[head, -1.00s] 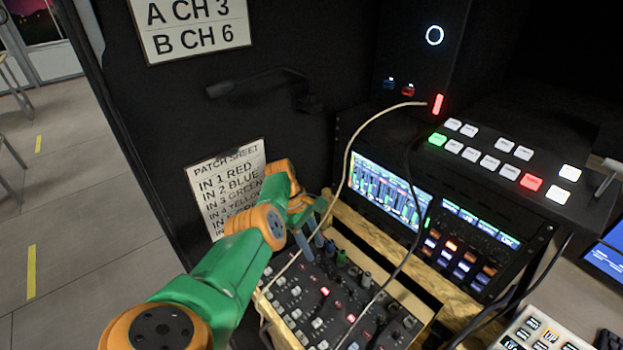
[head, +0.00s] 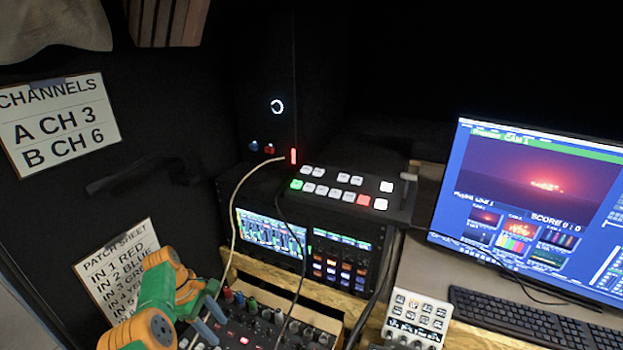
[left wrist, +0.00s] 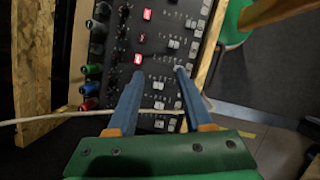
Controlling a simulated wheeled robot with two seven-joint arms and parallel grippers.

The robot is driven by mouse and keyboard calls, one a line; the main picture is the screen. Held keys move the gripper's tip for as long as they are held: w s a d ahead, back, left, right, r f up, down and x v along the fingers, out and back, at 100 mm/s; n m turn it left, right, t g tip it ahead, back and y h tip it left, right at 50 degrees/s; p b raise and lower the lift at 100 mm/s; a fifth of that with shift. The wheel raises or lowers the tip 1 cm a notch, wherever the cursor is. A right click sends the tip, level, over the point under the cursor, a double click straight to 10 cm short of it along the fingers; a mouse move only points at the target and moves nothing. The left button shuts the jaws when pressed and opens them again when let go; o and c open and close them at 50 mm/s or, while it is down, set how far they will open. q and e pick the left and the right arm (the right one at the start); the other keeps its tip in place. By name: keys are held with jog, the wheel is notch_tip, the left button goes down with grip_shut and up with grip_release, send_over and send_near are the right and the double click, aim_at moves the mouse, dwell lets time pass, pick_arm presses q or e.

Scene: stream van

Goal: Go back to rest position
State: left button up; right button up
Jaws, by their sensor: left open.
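My left gripper (head: 211,313) comes in from the lower left in the head view, at the left end of the audio mixer (head: 262,336). In the left wrist view, my left gripper (left wrist: 155,88) has its two blue fingers spread apart with nothing between them. The mixer (left wrist: 160,52) with its knobs and lit red buttons lies beyond the fingertips. A pale cable (left wrist: 40,119) crosses the view near the fingers. My right gripper is in neither view.
A switcher panel (head: 335,190) sits on a rack with a lit screen (head: 270,238). A monitor (head: 530,200), keyboard (head: 520,322) and small keypad (head: 417,315) stand at right. The patch sheet (head: 117,272) hangs on the dark wall beside my left arm.

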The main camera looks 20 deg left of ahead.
pick_arm(q)
jog(key=s+a+f+m+y, duration=0.4)
jog(key=s+f+m+y, duration=0.15)
jog(key=s+m, duration=0.2)
jog(key=s+d+r+m+t+h, duration=0.1)
jog(key=s+d+r+m, duration=0.1)
jog(key=s+d+m, duration=0.65)
jog(key=s+d+r+m+t+h, duration=0.15)
jog(key=d+m, duration=0.45)
jog(key=d, duration=0.8)
notch_tip(320, 180, down, 20)
jog(key=s+g+b, duration=0.1)
jog(key=s+b, duration=0.2)
jog(key=b, duration=0.1)
jog(key=s+a+f+g+b, duration=0.1)
jog(key=s+a+f+b, duration=0.1)
jog(key=s+f, duration=0.9)
jog(key=shift+a+f+m+y, duration=0.2)
jog(key=shift+f+m+y, duration=0.2)
jog(key=shift+f, duration=0.05)
